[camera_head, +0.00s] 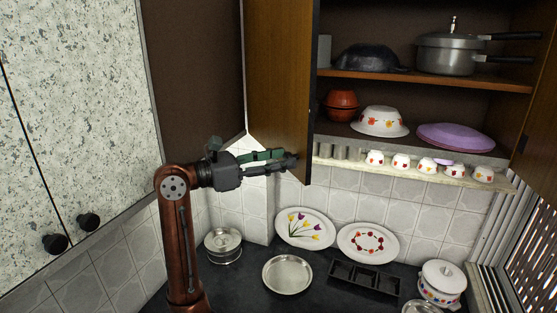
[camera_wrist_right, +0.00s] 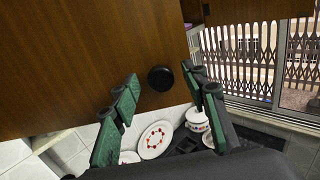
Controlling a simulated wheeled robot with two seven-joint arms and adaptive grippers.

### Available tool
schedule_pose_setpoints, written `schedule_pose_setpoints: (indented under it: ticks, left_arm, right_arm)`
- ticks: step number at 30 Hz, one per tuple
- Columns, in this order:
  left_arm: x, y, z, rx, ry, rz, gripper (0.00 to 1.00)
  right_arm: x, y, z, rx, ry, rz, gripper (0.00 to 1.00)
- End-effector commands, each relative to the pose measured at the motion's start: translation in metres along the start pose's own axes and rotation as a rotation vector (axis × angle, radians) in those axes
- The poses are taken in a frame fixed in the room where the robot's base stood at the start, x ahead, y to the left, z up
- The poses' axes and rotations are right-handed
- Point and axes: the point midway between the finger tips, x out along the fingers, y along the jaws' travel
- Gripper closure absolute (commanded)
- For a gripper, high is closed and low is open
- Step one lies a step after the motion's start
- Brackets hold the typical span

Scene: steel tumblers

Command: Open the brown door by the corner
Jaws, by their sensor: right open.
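The brown door (camera_head: 278,80) hangs at the left of the upper cupboard and stands ajar, with its dark free edge toward the right and shelves visible beside it. My right gripper (camera_head: 292,160) is at the door's lower corner. In the right wrist view the brown door (camera_wrist_right: 80,55) fills the upper left, and its round black knob (camera_wrist_right: 160,78) shows between the two green fingers. The fingers are open and apart; whether either touches the knob is hard to tell. The knob is hidden in the head view. My left gripper is not in view.
The cupboard shelf (camera_head: 430,82) holds a pressure cooker (camera_head: 446,55) and bowls. Small cups (camera_head: 400,161) line a ledge below. Plates (camera_head: 305,229), a steel pan (camera_head: 287,274) and a black tray (camera_head: 364,279) are on the counter. A speckled cabinet (camera_head: 75,100) stands at left.

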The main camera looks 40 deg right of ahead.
Motion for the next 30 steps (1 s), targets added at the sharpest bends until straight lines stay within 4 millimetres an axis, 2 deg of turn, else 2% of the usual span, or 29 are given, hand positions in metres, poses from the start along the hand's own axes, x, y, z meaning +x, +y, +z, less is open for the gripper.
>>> schedule_pose_setpoints:
  ticks: [3, 7, 15, 21, 30]
  left_arm:
    - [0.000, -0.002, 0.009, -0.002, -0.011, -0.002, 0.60]
    - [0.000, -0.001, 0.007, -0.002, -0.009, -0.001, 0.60]
    - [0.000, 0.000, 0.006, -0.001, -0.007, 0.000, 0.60]
    - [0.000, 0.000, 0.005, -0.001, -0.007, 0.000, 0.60]
    - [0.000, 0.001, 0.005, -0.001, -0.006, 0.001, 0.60]
  right_arm:
    - [0.000, 0.000, 0.002, 0.000, 0.000, 0.000, 0.59]
    - [0.000, 0.000, 0.014, 0.002, -0.001, 0.000, 0.59]
    - [0.000, 0.000, 0.065, 0.003, 0.000, 0.000, 0.59]
    - [0.000, 0.000, 0.092, 0.001, 0.000, 0.000, 0.59]
    - [-0.001, 0.000, 0.100, -0.001, 0.000, 0.000, 0.59]
